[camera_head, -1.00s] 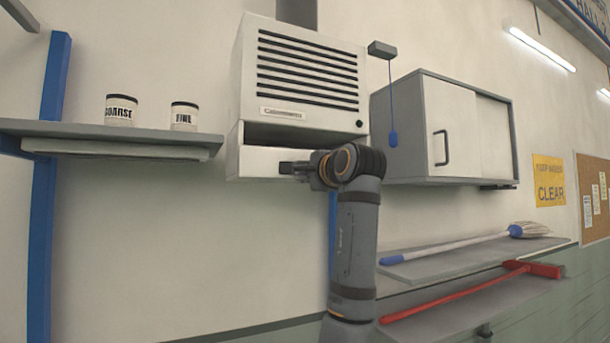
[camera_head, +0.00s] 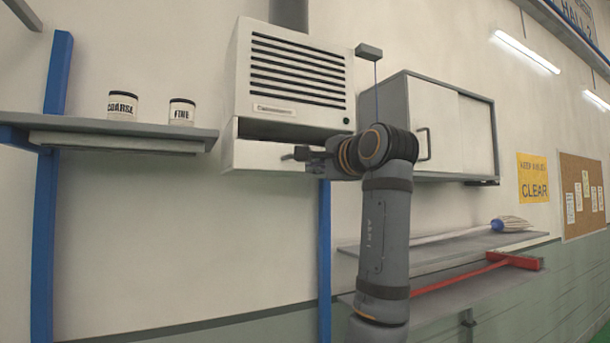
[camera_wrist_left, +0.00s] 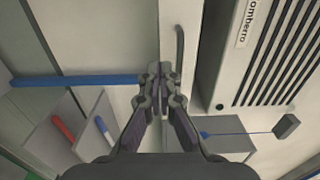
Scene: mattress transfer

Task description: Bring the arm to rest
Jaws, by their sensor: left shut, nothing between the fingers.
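My left gripper (camera_head: 294,153) is in front of the lower front of the white vented unit (camera_head: 296,78), on an arm that rises from below. In the left wrist view its fingers (camera_wrist_left: 159,76) are together with nothing between them. Beneath the vents is a white drawer-like box (camera_head: 262,157) with a dark gap above it. In the left wrist view a long grey handle (camera_wrist_left: 180,60) on a pale panel lies just beside the fingertips; I cannot tell whether they touch. My right gripper is not in view.
A shelf (camera_head: 100,125) with cans marked COARSE (camera_head: 122,106) and FINE (camera_head: 182,112) is at left. A wall cabinet (camera_head: 462,135) hangs right of the arm. Low shelves behind the arm hold a mop (camera_head: 509,224) and a red-handled tool (camera_head: 514,260).

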